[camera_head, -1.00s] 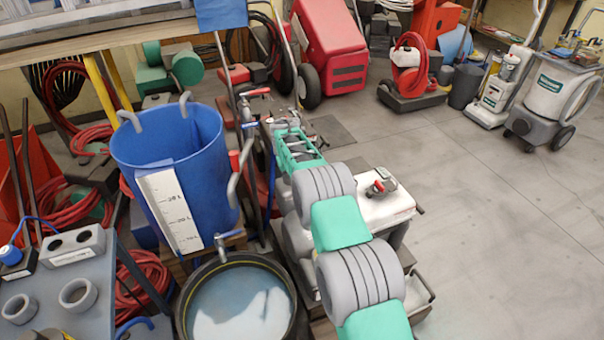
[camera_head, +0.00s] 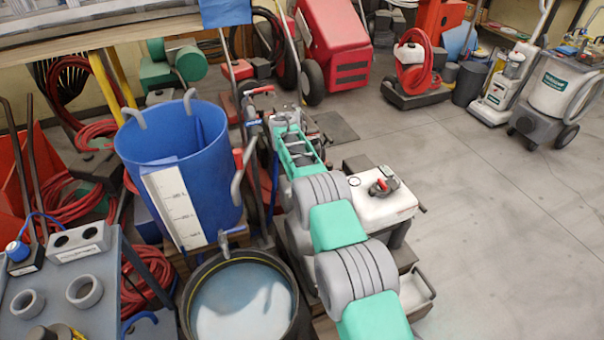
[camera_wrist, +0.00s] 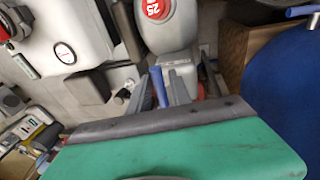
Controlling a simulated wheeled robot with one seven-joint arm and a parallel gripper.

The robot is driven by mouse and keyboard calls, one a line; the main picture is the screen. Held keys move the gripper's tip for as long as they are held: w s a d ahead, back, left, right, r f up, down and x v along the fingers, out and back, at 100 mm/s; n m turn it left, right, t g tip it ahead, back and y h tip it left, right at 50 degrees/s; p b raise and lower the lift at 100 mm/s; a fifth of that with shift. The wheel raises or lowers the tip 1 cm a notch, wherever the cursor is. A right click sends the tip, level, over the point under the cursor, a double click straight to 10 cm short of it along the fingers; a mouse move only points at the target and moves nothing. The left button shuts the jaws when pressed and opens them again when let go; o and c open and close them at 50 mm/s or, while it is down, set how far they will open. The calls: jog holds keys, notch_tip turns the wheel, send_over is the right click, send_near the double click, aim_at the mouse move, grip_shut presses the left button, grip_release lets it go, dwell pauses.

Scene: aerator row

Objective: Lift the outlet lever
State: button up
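The blue tub (camera_head: 205,150) has a white level scale on its front and stands at the left. Its outlet tap (camera_head: 222,243) juts out low over the round black basin, with the blue outlet lever (camera_head: 236,230) on top. The wrist view shows the tub (camera_wrist: 288,95) at the right and the blue lever (camera_wrist: 302,11) at the top right corner. My gripper (camera_head: 290,128) is to the right of the tub and farther back, apart from the lever. In the wrist view its fingers (camera_wrist: 178,88) are small and hard to separate from the background; a blue upright piece shows among them.
The black basin (camera_head: 188,312) stands below the tap. A white tank (camera_head: 385,208) with a red lever lies right of my arm. A grey bench (camera_head: 60,285) with ring holders is at the lower left. Red hoses (camera_head: 155,280) lie behind it. The floor at the right is clear.

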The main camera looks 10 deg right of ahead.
jog(key=shift+o, duration=0.8)
jog(key=v, duration=0.7)
jog(key=shift+r+p, duration=0.3)
jog(key=shift+r, duration=0.1)
jog(key=shift+a+r, duration=0.1)
